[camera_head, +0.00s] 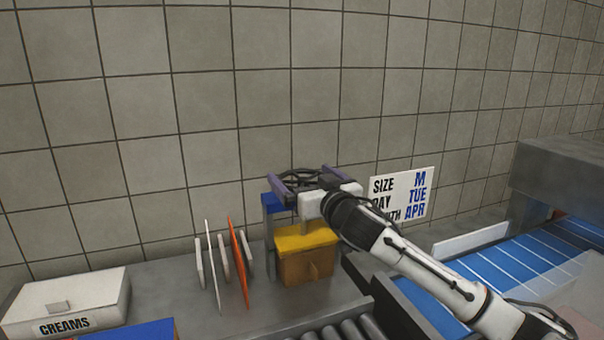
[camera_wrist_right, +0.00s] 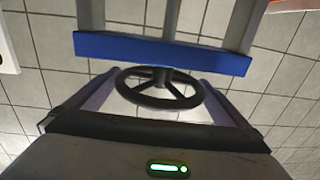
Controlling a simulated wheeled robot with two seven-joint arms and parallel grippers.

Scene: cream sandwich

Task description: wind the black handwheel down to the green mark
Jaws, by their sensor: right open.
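The black handwheel (camera_wrist_right: 145,99) has a round rim and spokes and shows whole in the right wrist view. It sits below a blue crossbar (camera_wrist_right: 160,52) in that picture. My right gripper (camera_wrist_right: 160,92) is open, with one purple finger on each side of the wheel. The fingers look apart from the rim; contact is not clear. In the head view my right gripper (camera_head: 297,174) is above the yellow-topped box, and the dark wheel (camera_head: 303,181) shows partly between its fingers. I cannot see the green mark. My left gripper is out of view.
A yellow-topped box (camera_head: 305,240) stands below the gripper, with upright white and orange discs (camera_head: 238,262) to its left. A CREAMS box (camera_head: 70,298) is at far left. A roller track (camera_head: 350,332) and blue conveyor (camera_head: 510,262) lie right. A SIZE/DAY sign (camera_head: 404,193) is behind my arm.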

